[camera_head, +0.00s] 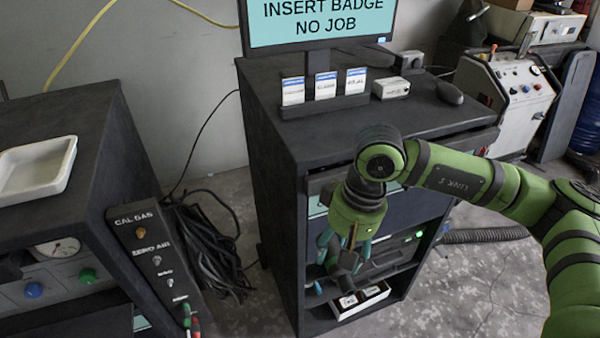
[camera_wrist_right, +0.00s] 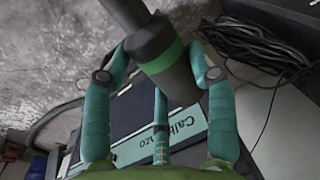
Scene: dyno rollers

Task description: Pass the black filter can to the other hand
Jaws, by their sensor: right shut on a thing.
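My right gripper (camera_head: 345,258) hangs in front of the dark cabinet, pointing down with its teal fingers. It is shut on the black filter can (camera_wrist_right: 168,62), a dark cylinder with a green band and a narrower dark end reaching to the top of the right wrist view. The gripper also shows in that view (camera_wrist_right: 158,70), with a finger on either side of the can. In the head view the can is small, dark and partly covered by the fingers. My left gripper is in neither view.
The dark cabinet (camera_head: 277,170) carries a screen (camera_head: 318,22) and small boxes. An open white-edged box (camera_head: 362,300) stands on its low shelf. At left, a white tray (camera_head: 35,168) sits on another unit. Black cables (camera_head: 205,245) lie on the floor between them.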

